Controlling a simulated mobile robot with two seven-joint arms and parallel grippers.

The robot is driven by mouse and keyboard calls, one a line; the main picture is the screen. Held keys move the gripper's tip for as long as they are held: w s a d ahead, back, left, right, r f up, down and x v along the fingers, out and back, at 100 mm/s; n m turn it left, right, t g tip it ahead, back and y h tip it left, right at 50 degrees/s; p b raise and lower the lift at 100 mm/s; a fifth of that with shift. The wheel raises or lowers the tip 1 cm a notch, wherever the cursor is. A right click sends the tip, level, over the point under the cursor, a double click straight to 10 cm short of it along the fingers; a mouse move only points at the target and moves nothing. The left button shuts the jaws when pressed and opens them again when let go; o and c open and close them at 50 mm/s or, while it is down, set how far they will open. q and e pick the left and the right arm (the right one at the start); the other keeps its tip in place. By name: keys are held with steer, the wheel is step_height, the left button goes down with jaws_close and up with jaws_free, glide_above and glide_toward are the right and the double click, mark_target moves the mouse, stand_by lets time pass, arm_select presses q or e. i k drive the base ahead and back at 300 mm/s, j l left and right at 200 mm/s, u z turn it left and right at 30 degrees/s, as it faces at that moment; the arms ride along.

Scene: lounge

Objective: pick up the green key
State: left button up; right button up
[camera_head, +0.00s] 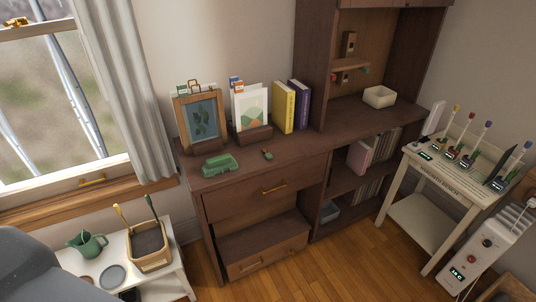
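A small dark green item with a brass-coloured part, which looks like the green key (267,154), lies on top of the dark wooden dresser (290,158). It is too small to make out its exact shape. A green box or tray (219,165) sits to its left near the dresser's front edge, apart from it. Neither of my grippers is in view. A grey rounded part, probably of my own body, shows at the lower left.
A framed leaf picture (202,118), a card holder (252,134) and upright books (285,108) stand behind. The lower drawer (266,256) juts out. Floor (345,255) between is clear.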

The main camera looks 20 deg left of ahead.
mark_target(268, 156)
steer(key=u, duration=0.6)
steer(key=i+l+u, duration=0.15)
steer(key=u, duration=0.2)
steer(key=i+l+u, duration=0.1)
steer(key=u, duration=0.25)
steer(key=l+u, duration=0.3)
steer(key=i+l+u, duration=0.2)
steer(key=l, duration=0.25)
steer(key=l+u, duration=0.25)
steer(key=l, duration=0.15)
steer(key=l+u, duration=0.1)
steer(key=l, duration=0.85)
